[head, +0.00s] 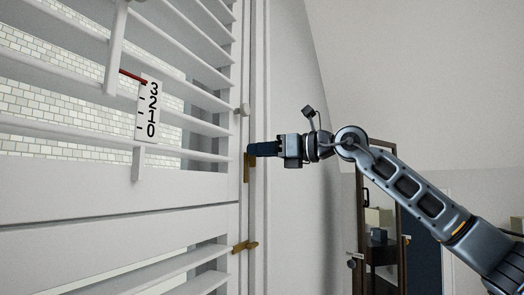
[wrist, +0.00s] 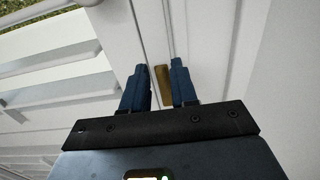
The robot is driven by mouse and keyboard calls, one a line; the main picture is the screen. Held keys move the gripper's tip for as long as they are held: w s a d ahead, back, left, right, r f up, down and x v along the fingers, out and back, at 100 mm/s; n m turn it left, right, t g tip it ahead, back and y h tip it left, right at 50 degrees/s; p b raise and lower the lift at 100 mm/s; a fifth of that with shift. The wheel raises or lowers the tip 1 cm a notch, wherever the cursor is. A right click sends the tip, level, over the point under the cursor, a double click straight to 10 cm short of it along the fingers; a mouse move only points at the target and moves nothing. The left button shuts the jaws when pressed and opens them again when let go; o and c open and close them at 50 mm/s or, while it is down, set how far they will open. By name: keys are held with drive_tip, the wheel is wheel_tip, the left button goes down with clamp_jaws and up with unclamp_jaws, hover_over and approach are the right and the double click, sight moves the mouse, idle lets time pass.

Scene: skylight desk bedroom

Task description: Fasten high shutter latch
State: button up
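The white louvred shutter (head: 100,200) fills the left of the head view. A brass latch (head: 246,170) sits at its right edge beside the frame and stands upright. A second brass latch (head: 244,246) lower down lies roughly level across the edge. My gripper (head: 250,150), with dark blue fingers, is at the top of the upper latch and hides part of it. In the wrist view the fingers (wrist: 160,85) are apart, with the upright brass piece (wrist: 163,84) between them. I cannot tell whether either finger touches it.
A round pale knob (head: 243,109) sits on the shutter's edge just above my gripper. A scale marked 0 to 3 (head: 149,108) with a red pointer (head: 133,76) is on the shutter. A dark open-framed cabinet (head: 381,235) stands behind my arm at right.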

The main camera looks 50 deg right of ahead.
clamp_jaws()
drive_tip(key=shift+f+m, duration=0.1)
drive_tip(key=shift+m, duration=0.2)
drive_tip(key=shift+w+d+f+m+b, duration=0.1)
drive_tip(key=shift+d+f+m+b, duration=0.25)
drive_tip(key=shift+m, duration=2.55)
drive_tip(key=shift+w+d+f+m+b, duration=0.1)
drive_tip(key=shift+d+f+m+b, duration=0.25)
drive_tip(key=shift+m, duration=2.55)
drive_tip(key=shift+w+d+f+m+b, duration=0.1)
drive_tip(key=shift+d+f+m+b, duration=0.25)
drive_tip(key=shift+m, duration=2.55)
drive_tip(key=shift+a+r, duration=0.1)
drive_tip(key=shift+o, duration=1)
unclamp_jaws()
